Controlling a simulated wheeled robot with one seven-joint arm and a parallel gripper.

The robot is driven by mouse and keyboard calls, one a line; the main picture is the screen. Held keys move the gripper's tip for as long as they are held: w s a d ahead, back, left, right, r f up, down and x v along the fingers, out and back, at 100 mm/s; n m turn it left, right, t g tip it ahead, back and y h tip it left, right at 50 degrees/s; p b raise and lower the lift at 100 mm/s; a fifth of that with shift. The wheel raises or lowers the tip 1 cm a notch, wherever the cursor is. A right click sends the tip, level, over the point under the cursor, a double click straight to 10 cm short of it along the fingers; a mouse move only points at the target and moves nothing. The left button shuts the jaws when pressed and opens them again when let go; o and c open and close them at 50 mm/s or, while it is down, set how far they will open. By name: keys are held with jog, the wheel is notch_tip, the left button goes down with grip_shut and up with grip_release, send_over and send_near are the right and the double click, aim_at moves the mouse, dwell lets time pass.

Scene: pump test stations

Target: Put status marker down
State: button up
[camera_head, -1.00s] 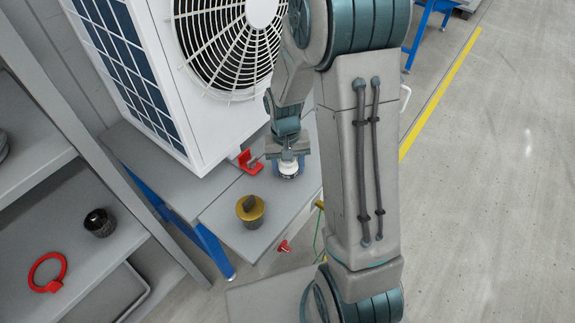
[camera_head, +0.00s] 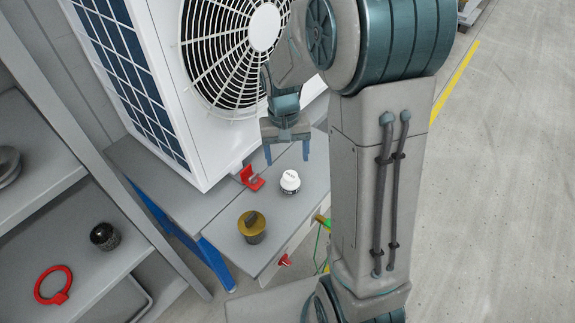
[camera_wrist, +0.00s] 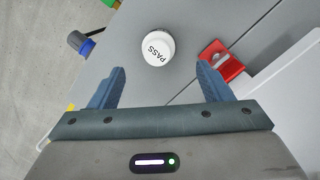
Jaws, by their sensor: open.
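The status marker (camera_head: 290,181) is a small white round piece standing on the grey workbench (camera_head: 270,212). In the wrist view the marker (camera_wrist: 158,46) shows "PASS" on its top. My gripper (camera_head: 287,158) is open and empty, above and behind the marker in the head view. In the wrist view the two blue fingertips (camera_wrist: 162,80) are spread apart, and the marker lies beyond them, touching neither.
A red bracket (camera_head: 251,178) lies left of the marker, and a brass cylinder (camera_head: 251,227) stands in front. A large white fan unit (camera_head: 165,100) rises behind. A grey shelf (camera_head: 95,262) at left holds a red ring (camera_head: 53,286) and a dark knurled piece (camera_head: 104,236).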

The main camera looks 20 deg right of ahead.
jog(key=shift+r, duration=0.8)
jog(key=s+r+t, duration=0.1)
jog(key=s+r, duration=0.2)
jog(key=s, duration=0.4)
jog(key=s+r+n+t, duration=0.1)
jog(key=s+r+t, duration=0.1)
jog(key=s+r, duration=0.2)
jog(key=s, duration=0.3)
jog(key=shift+s+d+r, duration=0.3)
jog(key=shift+s+d, duration=0.1)
